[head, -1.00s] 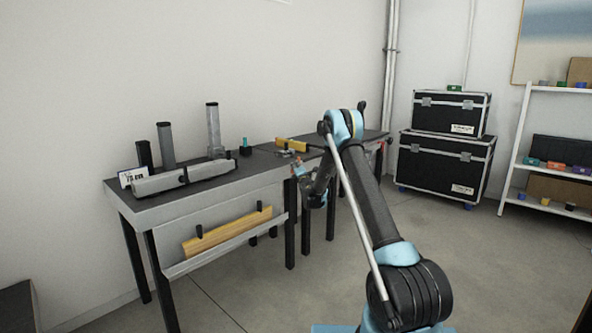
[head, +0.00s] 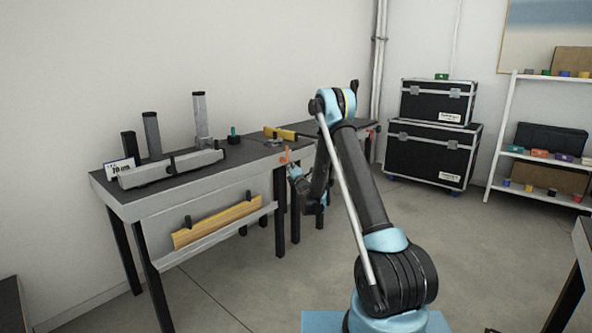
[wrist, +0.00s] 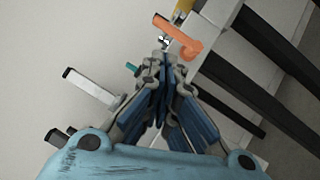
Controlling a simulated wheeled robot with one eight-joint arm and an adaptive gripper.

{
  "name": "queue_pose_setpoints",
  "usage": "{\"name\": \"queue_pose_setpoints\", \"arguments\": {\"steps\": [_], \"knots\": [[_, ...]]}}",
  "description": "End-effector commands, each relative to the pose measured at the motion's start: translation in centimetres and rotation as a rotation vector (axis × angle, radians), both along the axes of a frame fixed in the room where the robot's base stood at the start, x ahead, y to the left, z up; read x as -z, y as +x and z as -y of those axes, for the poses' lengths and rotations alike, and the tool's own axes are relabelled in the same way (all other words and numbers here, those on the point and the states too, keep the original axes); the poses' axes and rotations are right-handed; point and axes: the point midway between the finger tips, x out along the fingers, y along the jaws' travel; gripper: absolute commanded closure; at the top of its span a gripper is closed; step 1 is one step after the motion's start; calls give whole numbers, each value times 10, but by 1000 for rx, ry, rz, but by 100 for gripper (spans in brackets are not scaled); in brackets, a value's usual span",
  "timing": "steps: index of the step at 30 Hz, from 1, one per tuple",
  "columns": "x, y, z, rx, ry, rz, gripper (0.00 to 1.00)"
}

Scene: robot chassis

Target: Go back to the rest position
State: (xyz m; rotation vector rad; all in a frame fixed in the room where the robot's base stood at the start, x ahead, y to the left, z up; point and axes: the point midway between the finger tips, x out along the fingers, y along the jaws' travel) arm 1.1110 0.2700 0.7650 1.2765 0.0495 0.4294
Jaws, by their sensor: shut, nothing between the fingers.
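My arm rises in the middle of the head view and bends down toward the workbench. My gripper (head: 291,170) hangs in front of the bench edge, small and partly hidden by my arm. In the wrist view, my gripper (wrist: 162,62) has its blue and grey fingers together, with nothing between them. An orange handle-like piece (wrist: 180,38) shows just beyond the fingertips; it also shows at the bench edge in the head view (head: 285,155). I cannot tell how far the fingertips are from it.
The workbench (head: 120,205) carries upright metal profiles (head: 151,135), a grey bar (head: 165,170) and a yellow piece (head: 281,132). A yellow board (head: 218,222) sits on its lower shelf. Black cases (head: 432,155) and a white shelf rack (head: 497,145) stand behind. A dark table edge (head: 580,240) is at right; floor between is clear.

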Motion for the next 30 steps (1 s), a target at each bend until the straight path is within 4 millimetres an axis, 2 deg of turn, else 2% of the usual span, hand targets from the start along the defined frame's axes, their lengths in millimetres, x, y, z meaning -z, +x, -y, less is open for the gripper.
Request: {"name": "queue_pose_setpoints", "arguments": {"steps": [8, 13, 30], "knots": [[0, 1, -1, 0, 0, 0, 100], [-2, 11, -4, 0, 0, 0, 100], [-20, 89, -34, 1, -1, 1, 100]]}}
